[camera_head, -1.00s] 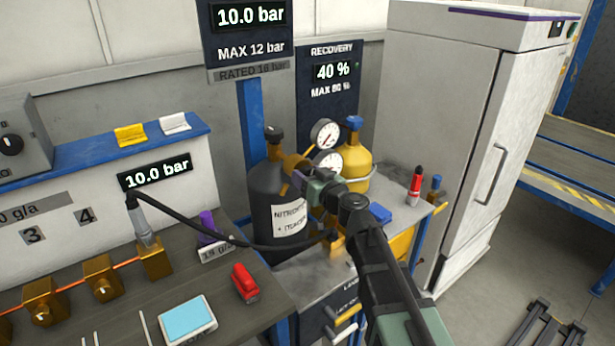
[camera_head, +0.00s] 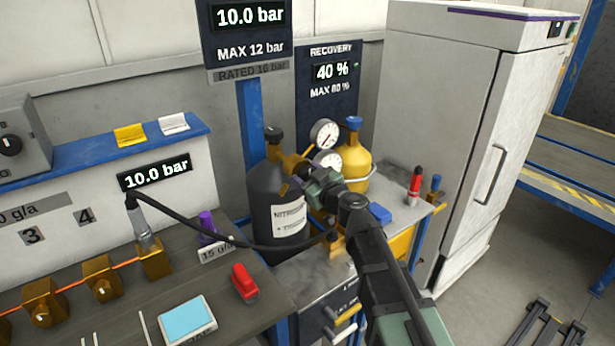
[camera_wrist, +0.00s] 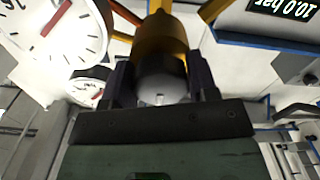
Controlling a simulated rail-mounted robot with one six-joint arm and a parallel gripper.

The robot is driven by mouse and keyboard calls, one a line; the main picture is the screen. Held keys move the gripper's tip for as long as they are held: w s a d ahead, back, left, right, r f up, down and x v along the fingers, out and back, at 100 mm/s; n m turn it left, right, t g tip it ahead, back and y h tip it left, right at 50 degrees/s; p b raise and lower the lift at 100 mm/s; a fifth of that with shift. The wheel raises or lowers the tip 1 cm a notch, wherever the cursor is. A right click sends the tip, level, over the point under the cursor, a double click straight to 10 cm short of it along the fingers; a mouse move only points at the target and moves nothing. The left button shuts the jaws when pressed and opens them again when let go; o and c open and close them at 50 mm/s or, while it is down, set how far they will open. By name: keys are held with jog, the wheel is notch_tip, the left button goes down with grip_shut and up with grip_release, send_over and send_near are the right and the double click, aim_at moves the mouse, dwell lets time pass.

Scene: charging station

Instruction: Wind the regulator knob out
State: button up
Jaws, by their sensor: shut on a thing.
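The regulator knob (camera_wrist: 160,80) is a dark grey, rounded cap on a brass regulator body (camera_wrist: 160,35) in the wrist view. My gripper (camera_wrist: 162,82) is shut on the knob, with one dark finger on each side of it. In the head view my gripper (camera_head: 312,187) is at the regulator beside the dark nitrogen cylinder (camera_head: 265,185), and the knob is hidden behind it. Two white gauges stand beside the regulator, an upper one (camera_head: 324,133) and a lower one (camera_head: 327,161). The gauge faces also show at the left of the wrist view (camera_wrist: 65,35).
A yellow cylinder (camera_head: 354,155) stands close behind my gripper. A black hose (camera_head: 262,244) runs from the bench fitting (camera_head: 153,258) towards the cylinder stand. Both displays, the upper sign (camera_head: 250,17) and the bench readout (camera_head: 155,173), read 10.0 bar.

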jog(key=o, duration=0.9)
jog(key=v, duration=1.1)
jog(key=shift+w, duration=0.1)
